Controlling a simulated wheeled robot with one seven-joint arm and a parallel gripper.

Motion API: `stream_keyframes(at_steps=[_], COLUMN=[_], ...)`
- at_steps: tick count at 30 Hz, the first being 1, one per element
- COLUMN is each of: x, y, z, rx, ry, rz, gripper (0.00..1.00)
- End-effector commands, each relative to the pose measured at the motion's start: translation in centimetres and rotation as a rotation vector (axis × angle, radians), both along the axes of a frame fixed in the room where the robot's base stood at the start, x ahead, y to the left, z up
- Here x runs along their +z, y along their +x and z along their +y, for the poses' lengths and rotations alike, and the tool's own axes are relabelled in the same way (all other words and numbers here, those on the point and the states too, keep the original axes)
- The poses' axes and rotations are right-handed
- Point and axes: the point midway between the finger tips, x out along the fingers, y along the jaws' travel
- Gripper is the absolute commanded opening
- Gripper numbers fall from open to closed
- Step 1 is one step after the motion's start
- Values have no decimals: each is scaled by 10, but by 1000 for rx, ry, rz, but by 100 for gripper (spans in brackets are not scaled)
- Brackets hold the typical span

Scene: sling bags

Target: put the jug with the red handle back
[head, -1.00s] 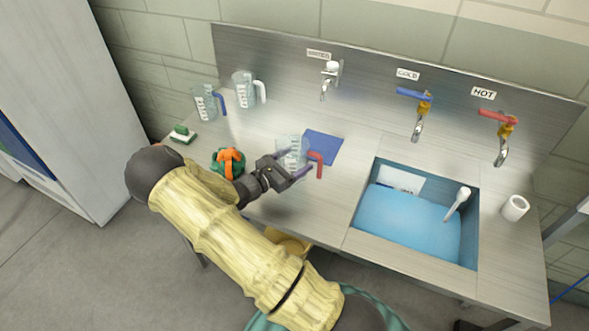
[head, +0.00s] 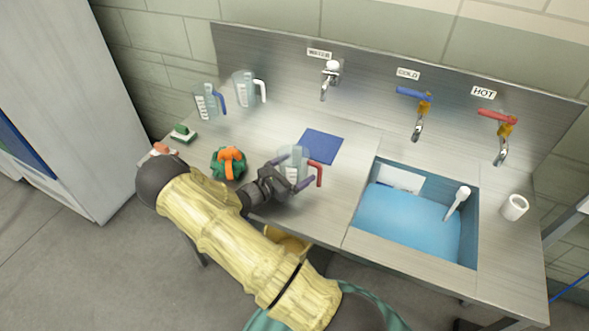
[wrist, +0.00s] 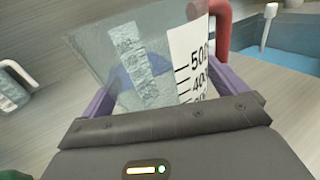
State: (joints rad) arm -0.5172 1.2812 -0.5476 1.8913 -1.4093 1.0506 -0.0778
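The clear jug with the red handle (head: 294,158) is in front of the blue square mat (head: 320,146) on the steel counter. Its red handle (head: 318,173) points right, towards the sink. My gripper (head: 289,184) has its purple fingers on either side of the jug and is shut on it. In the wrist view the jug (wrist: 140,65) fills the space between the fingers, with its scale marks facing me. I cannot tell whether its base touches the counter. Two other jugs, one with a blue handle (head: 206,102) and one with a white handle (head: 247,89), stand at the back left.
A green and orange object (head: 229,162) sits left of my gripper. A green-and-white brush (head: 183,133) lies at the left edge. The sink (head: 410,222) with blue water is on the right, with a white cup (head: 514,207) beyond it. Taps (head: 330,75) hang over the back.

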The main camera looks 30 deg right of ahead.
Motion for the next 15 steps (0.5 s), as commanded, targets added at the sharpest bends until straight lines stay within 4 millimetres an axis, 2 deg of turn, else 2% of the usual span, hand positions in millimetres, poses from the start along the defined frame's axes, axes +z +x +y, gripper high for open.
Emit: stream_keyframes(at_steps=[11, 15], x=[6, 2], y=[0, -3], z=[0, 18], rx=[0, 4], ry=[1, 2], rz=[-1, -1], gripper=[97, 97])
